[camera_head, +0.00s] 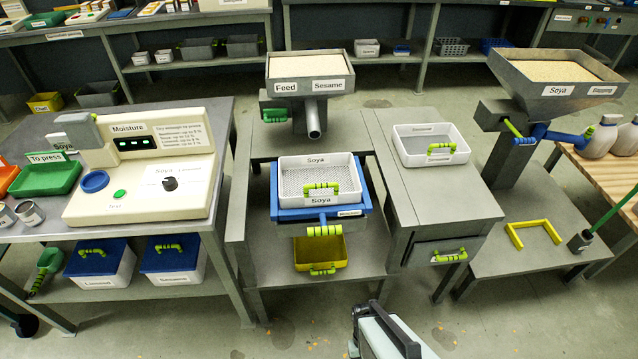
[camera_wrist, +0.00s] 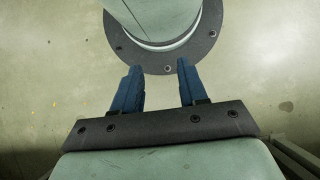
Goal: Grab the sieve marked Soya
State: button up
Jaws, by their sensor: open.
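The sieve marked Soya (camera_head: 291,184) is a white rectangular tray with a grey mesh floor and a yellow-green handle (camera_head: 321,189) at its front. It sits in a blue frame (camera_head: 290,214) on the middle stand in the head view, below the Sesame feed hopper. "Soya" shows on its back rim and front wall. My gripper (camera_wrist: 158,72) is open, with nothing between its blue fingers in the wrist view. Part of my arm's end shows at the bottom of the head view, well in front of and below the sieve. The wrist view does not show the sieve.
A yellow bin (camera_head: 320,252) stands below. The moisture meter (camera_head: 140,165) is left. Floor in front is clear.

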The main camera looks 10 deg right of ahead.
notch_tip(320, 180, up, 49)
jog(key=n+t, duration=0.7)
jog(key=n, duration=1.1)
send_over(321, 185)
jog(key=shift+s+f, duration=0.1)
jog(key=shift+s, duration=0.05)
notch_tip(321, 185, down, 8)
jog(key=shift+f, duration=0.1)
jog(key=shift+w+f, duration=0.15)
jog(key=shift+f, duration=1.25)
jog(key=shift+w+f, duration=0.15)
jog(key=shift+f, duration=1.2)
